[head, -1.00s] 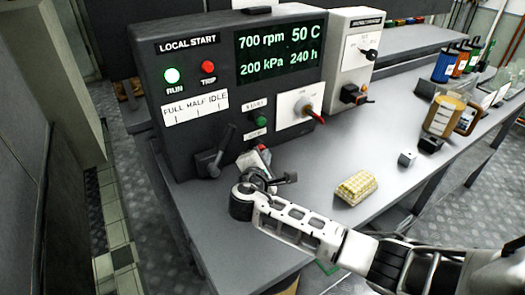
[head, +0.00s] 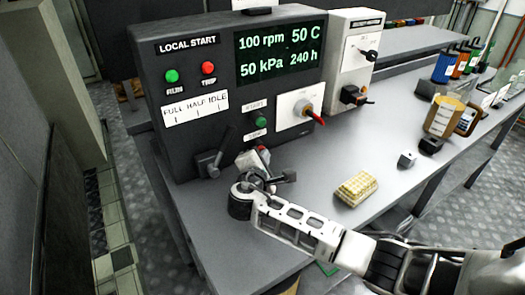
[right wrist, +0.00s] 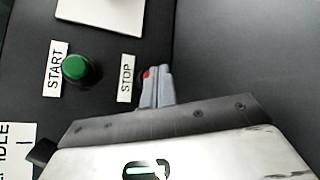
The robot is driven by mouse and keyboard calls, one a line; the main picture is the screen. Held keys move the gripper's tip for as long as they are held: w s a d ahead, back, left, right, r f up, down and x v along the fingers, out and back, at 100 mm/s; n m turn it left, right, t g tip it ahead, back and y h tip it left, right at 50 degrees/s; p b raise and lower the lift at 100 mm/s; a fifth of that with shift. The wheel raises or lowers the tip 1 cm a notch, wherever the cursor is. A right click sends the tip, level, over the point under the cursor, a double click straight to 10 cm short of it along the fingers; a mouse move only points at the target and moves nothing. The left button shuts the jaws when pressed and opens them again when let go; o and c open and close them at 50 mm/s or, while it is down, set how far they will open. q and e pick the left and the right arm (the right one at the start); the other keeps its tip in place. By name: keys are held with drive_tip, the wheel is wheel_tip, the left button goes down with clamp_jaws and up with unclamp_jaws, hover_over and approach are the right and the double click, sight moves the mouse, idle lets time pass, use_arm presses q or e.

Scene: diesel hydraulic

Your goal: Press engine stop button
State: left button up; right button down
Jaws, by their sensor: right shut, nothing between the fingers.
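The dark control panel (head: 170,128) stands on the bench. Its red stop button (right wrist: 148,73) shows only as a small patch beside the STOP label (right wrist: 126,78) in the right wrist view. The shut fingers of my right gripper (right wrist: 156,88) cover most of it. In the head view my right gripper (head: 257,158) is at the panel's lower front, below the green start button (head: 261,120). The fingertips are at the stop button; whether they touch it or how far it is pressed I cannot tell. The display (head: 280,49) reads 100 rpm and 50 kPa.
A black lever (head: 214,155) juts out left of my right gripper. A red-handled switch (head: 311,110) is up to the right. A yellow sponge-like block (head: 356,189) lies on the grey bench (head: 320,165). Bare bench lies between it and the panel.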

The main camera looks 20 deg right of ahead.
drive_tip(key=shift+s+d+p, duration=0.1)
drive_tip(key=shift+s+p, duration=0.5)
drive_tip(key=shift+s, duration=0.25)
drive_tip(key=shift+s+d+p, duration=0.1)
drive_tip(key=shift+s+p, duration=0.35)
drive_tip(key=shift+s+d+r+p, duration=0.1)
drive_tip(key=shift+s+d+p, duration=0.05)
drive_tip(key=shift+s+p, duration=0.95)
drive_tip(key=shift+s+d, duration=0.1)
drive_tip(key=shift+s, duration=0.8)
